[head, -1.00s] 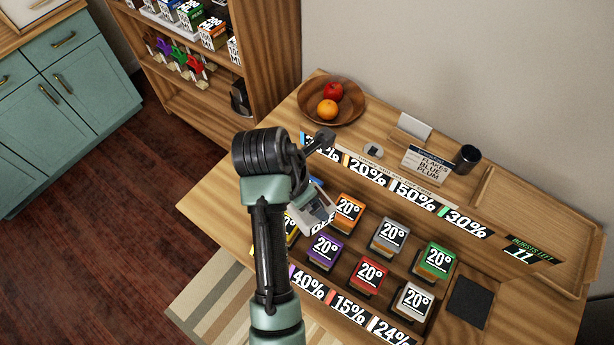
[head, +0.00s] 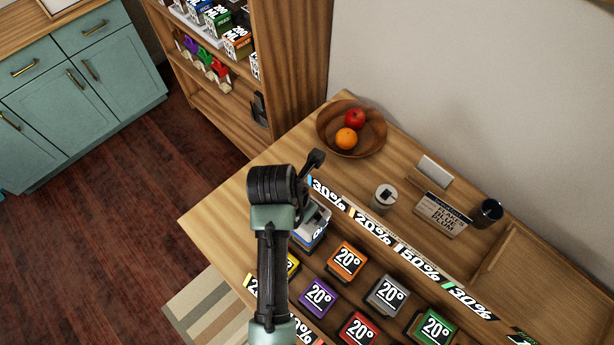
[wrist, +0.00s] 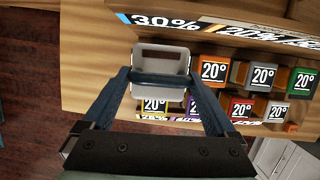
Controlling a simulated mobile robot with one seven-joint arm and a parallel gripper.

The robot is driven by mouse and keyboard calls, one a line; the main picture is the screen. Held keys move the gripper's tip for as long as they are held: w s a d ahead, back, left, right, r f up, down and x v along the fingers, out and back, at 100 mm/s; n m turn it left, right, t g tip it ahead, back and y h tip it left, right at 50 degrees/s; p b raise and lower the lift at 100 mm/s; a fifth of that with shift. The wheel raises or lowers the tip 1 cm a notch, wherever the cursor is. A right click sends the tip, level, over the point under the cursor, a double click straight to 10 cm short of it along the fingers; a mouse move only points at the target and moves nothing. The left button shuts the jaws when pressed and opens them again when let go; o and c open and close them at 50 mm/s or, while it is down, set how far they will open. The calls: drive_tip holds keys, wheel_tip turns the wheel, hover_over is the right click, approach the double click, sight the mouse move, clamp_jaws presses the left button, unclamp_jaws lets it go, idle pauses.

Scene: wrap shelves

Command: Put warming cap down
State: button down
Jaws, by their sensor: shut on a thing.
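The warming cap, a pale, rounded square piece with a dark slot, sits between my gripper's fingers in the wrist view (wrist: 160,58). My gripper (wrist: 161,77) is shut on it from both sides. In the head view the cap (head: 316,222) shows beside my arm at the back left place of the cube rack, below the 30% label, with some blue on or under it. My arm hides part of it. I cannot tell whether it rests on something below.
An orange cube (head: 345,260), a grey cube (head: 387,295) and a purple cube (head: 317,297) stand close by, with several others. Behind are a white jar (head: 384,198), a sign (head: 441,214), a dark cup (head: 487,213) and a fruit bowl (head: 373,133). The table's left end is clear.

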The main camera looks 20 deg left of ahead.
drive_tip(key=shift+s+x, duration=0.25)
drive_tip(key=shift+x, duration=0.8)
drive_tip(key=shift+s+x, duration=0.25)
drive_tip(key=shift+x, duration=0.85)
drive_tip(key=shift+a+f, duration=0.1)
drive_tip(key=shift+f, duration=0.1)
drive_tip(key=shift+f, duration=0.15)
unclamp_jaws()
